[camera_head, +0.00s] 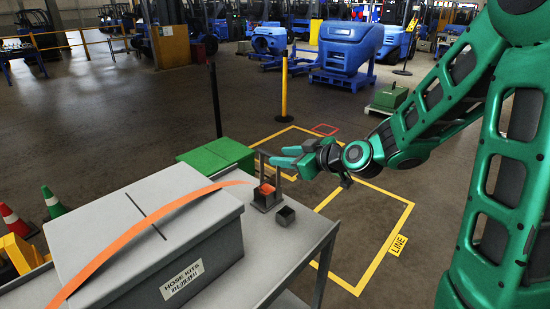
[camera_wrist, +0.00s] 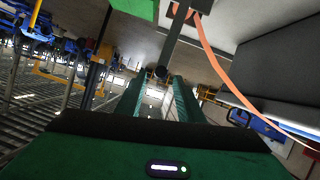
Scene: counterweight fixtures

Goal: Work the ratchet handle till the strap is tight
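My gripper (camera_head: 277,156) is open, its two green fingers pointing left above the corner of the grey table. In the wrist view a gap shows between the fingers (camera_wrist: 159,92). The ratchet (camera_head: 265,196) is a small grey fixture with upright bars on the table. The orange strap (camera_head: 150,216) runs from it over the lid of a grey box; it also shows in the wrist view (camera_wrist: 222,72). The grey ratchet handle (camera_wrist: 173,45) ends in a dark round tip that appears between my fingertips. I cannot tell whether they touch it.
The grey box (camera_head: 185,245) labelled "HOSE KITS" fills much of the table (camera_head: 262,272). A small dark open cup (camera_head: 285,216) stands beside the ratchet. A green case (camera_head: 215,156), a dark post (camera_head: 215,100) and a yellow post (camera_head: 284,90) are behind.

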